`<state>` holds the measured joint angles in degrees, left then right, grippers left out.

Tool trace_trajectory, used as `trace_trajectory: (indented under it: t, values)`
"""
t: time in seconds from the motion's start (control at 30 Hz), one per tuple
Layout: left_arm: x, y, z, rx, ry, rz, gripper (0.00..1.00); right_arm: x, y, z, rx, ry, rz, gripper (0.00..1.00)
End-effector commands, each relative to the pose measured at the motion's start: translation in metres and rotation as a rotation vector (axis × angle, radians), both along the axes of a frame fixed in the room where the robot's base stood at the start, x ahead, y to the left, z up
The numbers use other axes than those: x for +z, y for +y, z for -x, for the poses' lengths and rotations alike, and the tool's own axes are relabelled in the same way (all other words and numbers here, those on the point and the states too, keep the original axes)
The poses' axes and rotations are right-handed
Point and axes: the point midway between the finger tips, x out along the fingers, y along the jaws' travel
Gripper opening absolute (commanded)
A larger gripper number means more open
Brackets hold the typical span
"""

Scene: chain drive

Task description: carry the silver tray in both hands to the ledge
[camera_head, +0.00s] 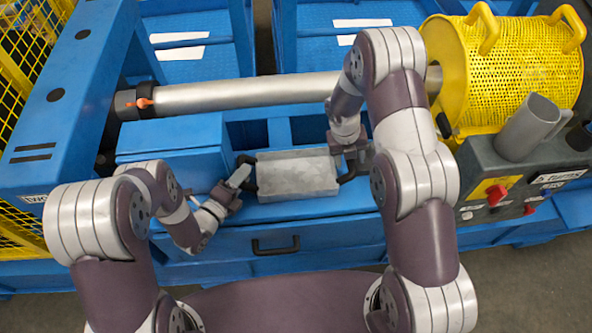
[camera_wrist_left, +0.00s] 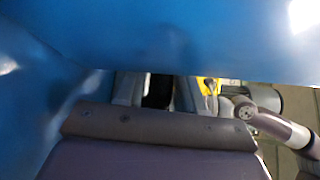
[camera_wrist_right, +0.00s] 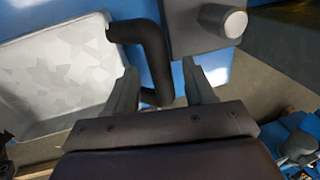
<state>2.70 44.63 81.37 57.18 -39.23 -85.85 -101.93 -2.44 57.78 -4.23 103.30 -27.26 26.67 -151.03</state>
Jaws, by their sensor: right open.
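The silver tray (camera_head: 297,175) lies level on the blue bench, with a black handle at each end. It also shows at the left of the right wrist view (camera_wrist_right: 55,80). My left gripper (camera_head: 240,178) is at the tray's left handle; in the left wrist view its fingers (camera_wrist_left: 159,92) close in on both sides of a black piece, apparently that handle. My right gripper (camera_head: 352,162) is at the right handle. In the right wrist view its fingers (camera_wrist_right: 160,85) stand apart, with the black handle (camera_wrist_right: 152,55) between them and gaps showing. My right arm partly hides that handle in the head view.
A silver bar (camera_head: 240,93) runs behind the tray. A yellow mesh drum (camera_head: 520,75) and a grey control box (camera_head: 500,170) with red switches and a grey mug (camera_head: 527,127) stand to the right. A drawer handle (camera_head: 276,246) is on the bench front. Yellow mesh fencing is at far left.

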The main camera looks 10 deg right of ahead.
Motion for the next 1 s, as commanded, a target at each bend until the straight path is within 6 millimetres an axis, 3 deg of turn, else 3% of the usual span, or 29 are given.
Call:
trace_trajectory:
  t: [0.2,0.5,0.53,0.63,0.7,1.0]
  values:
    - [-0.003,-0.011,-0.015,0.0,0.002,-0.001,0.38,-0.019,-0.004,0.0,-0.001,0.0,0.0,0.54]
    - [-0.003,-0.013,-0.017,0.001,0.001,-0.001,0.38,-0.021,-0.005,0.0,-0.002,-0.001,0.0,0.54]
    - [-0.003,-0.013,-0.017,0.001,0.001,-0.001,0.35,-0.021,-0.005,0.0,-0.001,-0.001,0.0,0.51]
    - [-0.003,-0.013,-0.017,0.001,0.001,-0.001,0.02,-0.021,-0.005,0.0,-0.001,0.0,0.0,0.18]
    - [-0.003,-0.012,-0.017,0.001,0.001,-0.001,0.0,-0.021,-0.005,0.0,-0.001,0.0,0.0,0.0]
    - [-0.001,-0.013,-0.018,0.001,-0.002,0.001,0.0,-0.02,-0.004,-0.001,-0.001,-0.002,0.0,0.0]
